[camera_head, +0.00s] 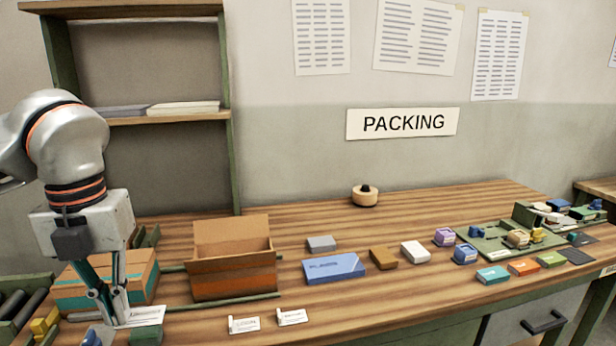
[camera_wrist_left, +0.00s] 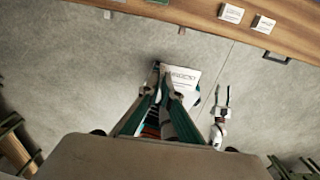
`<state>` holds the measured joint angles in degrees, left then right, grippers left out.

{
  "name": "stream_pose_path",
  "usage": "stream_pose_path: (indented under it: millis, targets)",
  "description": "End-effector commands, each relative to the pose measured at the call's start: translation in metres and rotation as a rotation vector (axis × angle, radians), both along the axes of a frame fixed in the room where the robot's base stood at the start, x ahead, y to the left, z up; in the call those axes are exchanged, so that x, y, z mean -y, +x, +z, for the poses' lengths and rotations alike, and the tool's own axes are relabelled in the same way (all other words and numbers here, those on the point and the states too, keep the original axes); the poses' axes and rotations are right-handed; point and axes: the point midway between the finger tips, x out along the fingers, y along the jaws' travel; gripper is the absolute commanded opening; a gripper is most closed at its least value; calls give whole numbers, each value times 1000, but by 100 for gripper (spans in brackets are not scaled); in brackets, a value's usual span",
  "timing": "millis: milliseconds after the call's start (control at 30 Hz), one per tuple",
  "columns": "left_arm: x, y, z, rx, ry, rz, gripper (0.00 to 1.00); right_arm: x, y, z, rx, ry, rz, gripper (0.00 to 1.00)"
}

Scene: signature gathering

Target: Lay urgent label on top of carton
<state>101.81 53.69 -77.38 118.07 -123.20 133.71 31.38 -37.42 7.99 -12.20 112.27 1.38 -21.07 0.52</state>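My left gripper (camera_head: 118,312) is shut on a white label (camera_head: 148,316) with dark print. The label is held between the fingertips in the left wrist view (camera_wrist_left: 180,78), where its print is too small to read surely. In the head view the label shows in front of a closed brown carton (camera_head: 75,293) with teal and orange bands, partly hidden by my left arm. An open cardboard carton (camera_head: 232,284) with raised flap stands to the right of the gripper. My right gripper (camera_wrist_left: 222,100) shows small in the left wrist view, its fingers apart and empty.
Two white label cards (camera_head: 243,325) (camera_head: 292,317) lie near the table's front edge. A blue box (camera_head: 334,268), a brown box (camera_head: 383,258) and a white box (camera_head: 415,252) lie right of the open carton. Green trays (camera_head: 490,248) with small items stand farther right.

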Motion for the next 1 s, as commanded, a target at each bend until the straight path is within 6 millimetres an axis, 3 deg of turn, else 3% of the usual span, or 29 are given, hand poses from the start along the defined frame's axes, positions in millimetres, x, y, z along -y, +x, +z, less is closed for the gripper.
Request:
stream_pose_path:
  millis: [67, 367, 1000]
  targets:
    - [0, 0, -1, -1, 1, -13, 0, 0, 1, 1, 2, 0, 1, 40]
    - [4, 10, -24, -2, 6, -462, 0, 0, 6, 4, 12, 0, 0, 40]
    - [17, 30, -89, -9, 11, -1753, 0, 0, 3, 2, 6, 0, 0, 40]
